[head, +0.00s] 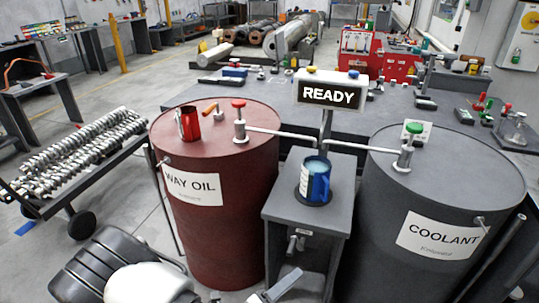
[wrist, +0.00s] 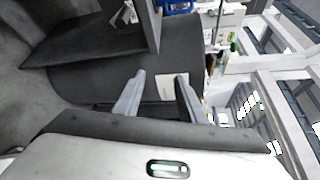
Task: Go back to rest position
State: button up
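My gripper shows in the wrist view (wrist: 158,90) with two grey fingers spread apart and nothing between them. In the head view, part of my gripper (head: 274,288) shows at the bottom edge, low in front of the grey stand (head: 307,215). The blue mug (head: 319,182), filled with pale liquid, stands upright on a dark round pad on the stand, above and apart from my gripper. A bit of the blue mug (wrist: 178,6) also shows at the top of the wrist view.
The red WAY OIL barrel (head: 203,258) stands left of the stand, with a red can (head: 188,125) on top. The grey COOLANT barrel (head: 398,270) stands right. A READY sign (head: 331,95) rises behind. A cart of metal shafts (head: 75,150) is at left; some floor is clear.

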jog(key=s+d+r+m+g+y, duration=0.3)
jog(key=r+m, duration=0.6)
jog(key=m, duration=0.3)
jog(key=s+d+r+m+g+y, duration=0.35)
jog(key=r+m, duration=0.45)
jog(key=m, duration=0.3)
jog(key=s+d+r+m+g+y, duration=0.2)
jog(key=d+r+m+g+y, duration=0.1)
jog(key=r+m, duration=0.75)
notch_tip(320, 180, up, 24)
jog(key=s+m+t+y+p, duration=0.2)
jog(key=m+p, duration=0.6)
jog(key=p, duration=1)
jog(key=shift+a+t, duration=0.2)
jog(key=shift+t, duration=0.55)
jog(key=shift+f+y, duration=0.1)
jog(key=shift+y, duration=0.15)
jog(key=shift+c, duration=0.3)
